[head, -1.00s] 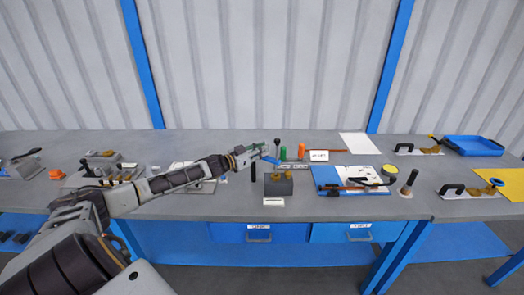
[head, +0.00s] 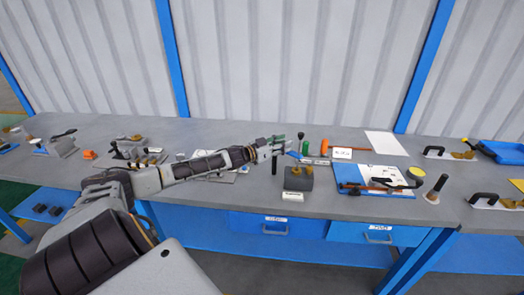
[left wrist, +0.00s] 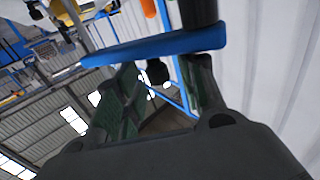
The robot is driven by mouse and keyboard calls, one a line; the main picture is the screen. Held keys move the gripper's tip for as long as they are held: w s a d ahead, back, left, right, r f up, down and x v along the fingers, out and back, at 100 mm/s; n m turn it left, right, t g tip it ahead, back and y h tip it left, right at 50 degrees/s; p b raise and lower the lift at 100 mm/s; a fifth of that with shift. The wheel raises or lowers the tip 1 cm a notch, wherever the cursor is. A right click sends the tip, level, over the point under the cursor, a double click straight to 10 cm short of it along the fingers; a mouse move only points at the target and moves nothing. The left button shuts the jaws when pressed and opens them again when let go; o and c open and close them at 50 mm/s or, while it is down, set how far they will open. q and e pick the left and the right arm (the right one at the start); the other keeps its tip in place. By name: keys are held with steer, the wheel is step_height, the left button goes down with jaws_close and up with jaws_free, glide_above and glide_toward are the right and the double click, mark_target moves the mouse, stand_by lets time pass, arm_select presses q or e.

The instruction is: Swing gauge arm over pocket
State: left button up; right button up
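The blue gauge arm (head: 298,157) sits at the fixture, just above and behind a dark grey block (head: 299,180) with brass-coloured parts on top. The pocket itself is too small to make out. My left gripper (head: 279,146) is at the left end of the blue arm. In the left wrist view the blue bar (left wrist: 150,46) crosses in front of the fingertips. The two green-padded fingers (left wrist: 163,90) stand apart, with a small black knob (left wrist: 157,71) showing in the gap. I cannot tell whether a finger touches the bar. My right gripper is not in view.
A green handle (head: 305,147), an orange one (head: 324,147) and a black-knobbed post stand close by. A white label (head: 341,153) and a blue-and-white board (head: 370,172) lie to the right. Other fixtures are at the left.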

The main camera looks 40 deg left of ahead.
arm_select(q)
steer(key=v, duration=1.1)
stand_by(2.1)
steer(key=shift+s, duration=0.2)
steer(key=shift+a, duration=0.1)
stand_by(0.6)
